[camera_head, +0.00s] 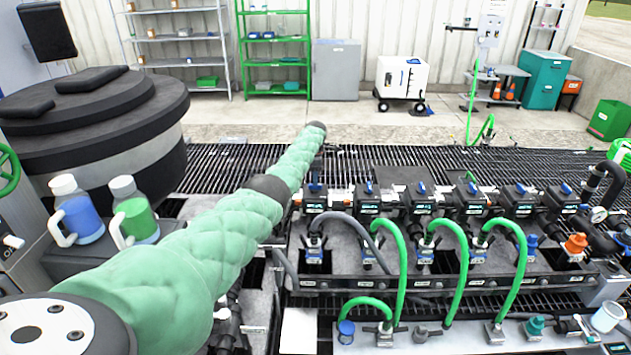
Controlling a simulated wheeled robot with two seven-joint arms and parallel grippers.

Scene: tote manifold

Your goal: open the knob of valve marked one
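A row of black valve units with blue knobs runs along the manifold. The leftmost unit (314,203) has a small blue knob (315,188) on top. The markings are too small to read, so I cannot tell which valve is marked one. My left arm, in a pale green sleeve, reaches in from the left. My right gripper is not in view.
Green hoses (455,262) arch in front of the valves down to a lower rail. Two bottles, blue (82,222) and green (138,222), stand at the left beside a large dark tank (105,165). An orange fitting (575,243) is at the right. Grating lies behind the manifold.

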